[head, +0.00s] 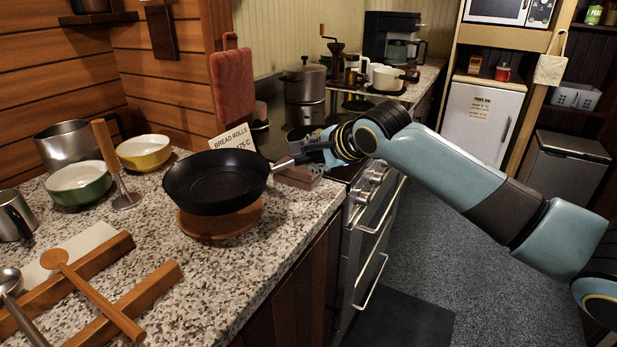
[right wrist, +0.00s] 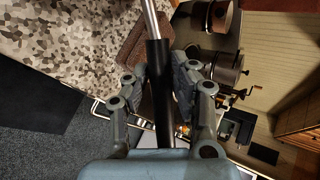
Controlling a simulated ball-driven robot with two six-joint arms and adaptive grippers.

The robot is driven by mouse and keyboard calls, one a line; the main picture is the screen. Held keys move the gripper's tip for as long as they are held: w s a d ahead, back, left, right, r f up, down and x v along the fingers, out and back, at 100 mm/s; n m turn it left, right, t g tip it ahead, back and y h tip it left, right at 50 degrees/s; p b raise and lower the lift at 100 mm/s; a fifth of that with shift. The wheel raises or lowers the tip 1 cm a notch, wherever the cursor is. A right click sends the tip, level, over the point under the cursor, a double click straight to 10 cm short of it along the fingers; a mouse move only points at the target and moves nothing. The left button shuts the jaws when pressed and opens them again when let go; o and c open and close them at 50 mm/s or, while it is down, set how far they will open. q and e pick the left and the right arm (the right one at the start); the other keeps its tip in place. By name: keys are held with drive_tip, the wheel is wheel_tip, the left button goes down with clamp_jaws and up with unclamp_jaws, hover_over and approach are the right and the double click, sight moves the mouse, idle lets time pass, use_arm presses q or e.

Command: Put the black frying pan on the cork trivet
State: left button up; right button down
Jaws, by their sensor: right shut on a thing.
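The black frying pan (head: 214,181) is over the round cork trivet (head: 221,217) on the speckled counter in the head view. The pan looks roughly level, and I cannot tell whether it touches the trivet or hangs just above it. My right gripper (head: 306,154) is shut on the pan's handle at the right. In the right wrist view the black handle (right wrist: 158,90) runs between the two fingers (right wrist: 155,92), with its metal shank leading up out of the picture. The pan hides the back part of the trivet. My left gripper is in neither view.
A green bowl (head: 78,184), a yellow bowl (head: 144,152) and a wood-handled masher (head: 117,170) stand left of the pan. Wooden bars and spoons lie at the front left. The stove (head: 372,190) is at the right.

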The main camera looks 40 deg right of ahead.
drive_tip(key=shift+w+a+f, duration=0.1)
drive_tip(key=shift+w+a, duration=0.15)
drive_tip(key=shift+w, duration=0.15)
drive_tip(key=shift+f, duration=0.3)
wheel_tip(320, 180, down, 4)
drive_tip(key=shift+r, duration=0.2)
drive_tip(key=c, duration=1.1)
unclamp_jaws()
drive_tip(key=shift+s, duration=0.1)
